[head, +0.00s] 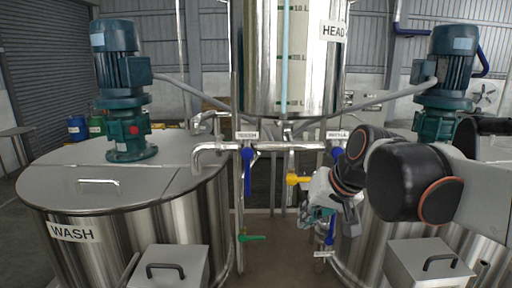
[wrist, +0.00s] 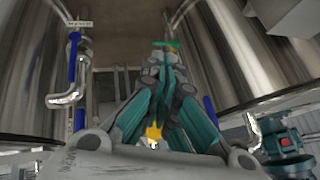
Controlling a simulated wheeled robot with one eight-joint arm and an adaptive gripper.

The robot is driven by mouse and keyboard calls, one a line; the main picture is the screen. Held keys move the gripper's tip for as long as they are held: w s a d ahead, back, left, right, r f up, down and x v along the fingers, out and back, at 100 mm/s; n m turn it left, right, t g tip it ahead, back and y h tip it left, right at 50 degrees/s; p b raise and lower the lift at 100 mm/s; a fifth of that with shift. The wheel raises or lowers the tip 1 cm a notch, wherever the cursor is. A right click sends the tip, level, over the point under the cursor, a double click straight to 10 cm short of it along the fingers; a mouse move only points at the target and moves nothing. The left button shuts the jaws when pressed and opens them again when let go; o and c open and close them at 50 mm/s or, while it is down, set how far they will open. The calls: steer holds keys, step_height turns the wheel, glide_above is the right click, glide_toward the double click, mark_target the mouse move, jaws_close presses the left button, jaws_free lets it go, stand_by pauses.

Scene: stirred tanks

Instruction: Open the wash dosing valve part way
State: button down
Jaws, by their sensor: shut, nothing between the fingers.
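A blue valve lever (head: 247,172) hangs straight down from the pipe between the head tank and the tank marked WASH (head: 73,231). A small tag (head: 247,135), too small to read, sits above it. The lever seems to show also in the wrist view (wrist: 210,112), right of my fingers. My gripper (head: 308,216) is shut and empty, right of and lower than this lever, below a yellow handle (head: 297,180). In the wrist view my gripper (wrist: 165,52) has its fingers together, with a green handle (wrist: 169,44) beyond the tips; they look apart, but depth is unclear.
The head tank (head: 290,60) hangs above. A green handle (head: 252,238) is low on the left upright pipe. Another blue lever (head: 330,235) hangs right of my gripper. Grey boxes (head: 172,268) stand in front of the tanks. The gap between the tanks holds pipes.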

mark_target(247, 176)
steer(key=w+a+r+y+p, duration=0.1)
steer(key=w+r+p, duration=0.3)
steer(key=r, duration=0.2)
steer(key=w+a+r+p, duration=0.1)
steer(key=w+r+p, duration=0.25)
steer(key=r, duration=0.25)
steer(key=w+a+f+p, duration=0.3)
steer(key=w+a+f, duration=0.2)
steer(key=a+f, duration=0.3)
steer(key=shift+w, duration=0.35)
steer(key=shift+r, duration=0.1)
steer(key=shift+f+m+y, duration=0.2)
steer(key=shift+m+y, duration=0.1)
